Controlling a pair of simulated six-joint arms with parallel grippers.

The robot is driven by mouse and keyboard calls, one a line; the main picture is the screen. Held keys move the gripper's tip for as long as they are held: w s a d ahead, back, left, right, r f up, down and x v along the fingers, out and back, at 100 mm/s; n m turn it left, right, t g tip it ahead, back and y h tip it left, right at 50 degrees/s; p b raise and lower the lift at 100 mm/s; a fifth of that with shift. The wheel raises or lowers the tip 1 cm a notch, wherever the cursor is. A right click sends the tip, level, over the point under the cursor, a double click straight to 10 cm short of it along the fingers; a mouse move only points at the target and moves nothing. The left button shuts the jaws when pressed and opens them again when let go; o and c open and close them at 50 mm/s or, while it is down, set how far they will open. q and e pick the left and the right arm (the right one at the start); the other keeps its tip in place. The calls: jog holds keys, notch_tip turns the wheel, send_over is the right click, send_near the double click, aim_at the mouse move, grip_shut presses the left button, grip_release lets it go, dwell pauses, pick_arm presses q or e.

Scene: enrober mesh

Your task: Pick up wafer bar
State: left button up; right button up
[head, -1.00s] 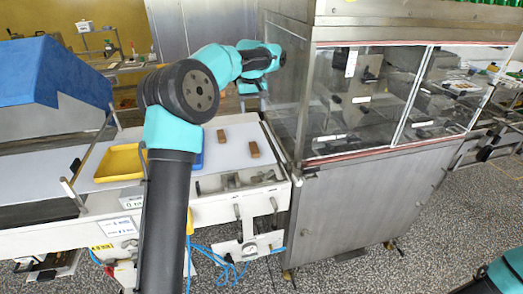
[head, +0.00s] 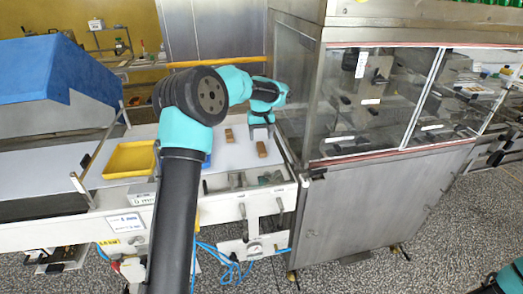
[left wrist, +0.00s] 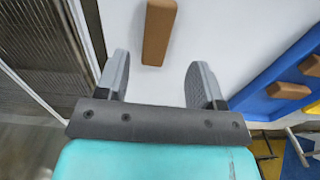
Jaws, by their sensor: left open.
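Two brown wafer bars lie on the white belt in the head view: one (head: 229,135) farther left and one (head: 262,149) nearer the glass cabinet. My left gripper (head: 259,131) is low over the belt, close to the bar at the right. In the left wrist view, a brown wafer bar (left wrist: 158,32) lies lengthwise ahead of my left gripper (left wrist: 160,78), roughly in line with the gap. The fingers are apart and nothing is between them. My right gripper is not seen; only a part of my right arm shows at the bottom right.
A yellow tray (head: 128,160) stands to the left on the belt. A blue tray (left wrist: 262,93) holds brown bars (left wrist: 288,90); my left arm mostly hides it in the head view. The glass-fronted steel cabinet (head: 385,185) stands close on the right of the belt.

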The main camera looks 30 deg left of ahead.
aim_at(262, 148)
pick_arm(q)
jog(key=shift+f, duration=0.25)
jog(key=shift+w+d+f, duration=0.1)
jog(key=shift+f, duration=1.2)
jog(key=shift+d+f, duration=0.1)
jog(key=shift+f, duration=1.2)
jog(key=shift+c, duration=0.2)
jog(key=c, duration=0.8)
